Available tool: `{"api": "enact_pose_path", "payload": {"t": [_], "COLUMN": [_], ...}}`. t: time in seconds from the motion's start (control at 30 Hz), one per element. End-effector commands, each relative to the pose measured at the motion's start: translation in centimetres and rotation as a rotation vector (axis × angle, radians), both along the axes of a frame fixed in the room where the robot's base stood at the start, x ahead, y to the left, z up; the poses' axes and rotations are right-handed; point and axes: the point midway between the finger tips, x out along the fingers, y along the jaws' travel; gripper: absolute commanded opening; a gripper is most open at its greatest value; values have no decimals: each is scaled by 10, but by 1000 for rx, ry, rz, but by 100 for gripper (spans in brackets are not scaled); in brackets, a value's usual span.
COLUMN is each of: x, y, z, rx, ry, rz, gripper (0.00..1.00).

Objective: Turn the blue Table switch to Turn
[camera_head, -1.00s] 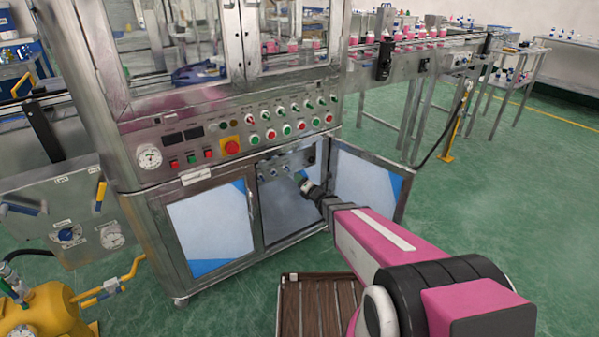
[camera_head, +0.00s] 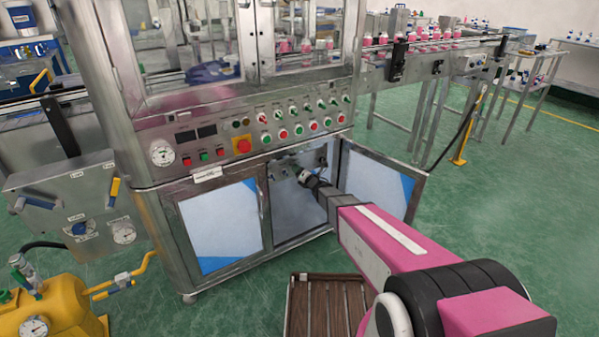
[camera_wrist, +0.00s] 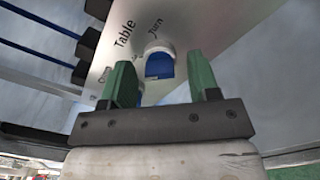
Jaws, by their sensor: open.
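The blue Table switch (camera_wrist: 159,65) shows in the wrist view, in a pale round collar on a grey metal panel (camera_wrist: 205,28). The words "Table" and "Turn" are printed above it; another label at lower left is partly hidden. My gripper (camera_wrist: 160,75) is open, with one green finger on each side of the switch in the picture. I cannot tell whether either finger touches it. In the head view my gripper (camera_head: 308,179) is inside the open lower cabinet, close to the small panel (camera_head: 283,168), and the switch itself cannot be made out there.
The open cabinet door (camera_head: 376,187) stands to the right of my arm, and the closed door (camera_head: 221,220) is at left. Black fittings with blue hoses (camera_wrist: 40,20) lie left of the panel. A brown slatted platform (camera_head: 325,310) is on the floor below.

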Motion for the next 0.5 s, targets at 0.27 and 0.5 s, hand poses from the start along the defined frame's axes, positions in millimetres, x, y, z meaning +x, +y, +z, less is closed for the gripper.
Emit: {"api": "enact_pose_path", "payload": {"t": [0.27,0.5], "x": [4,3], "y": [3,3], "z": [0,0], "rx": [1,1], "ry": [1,1], "rz": [0,0], "gripper": [55,6]}}
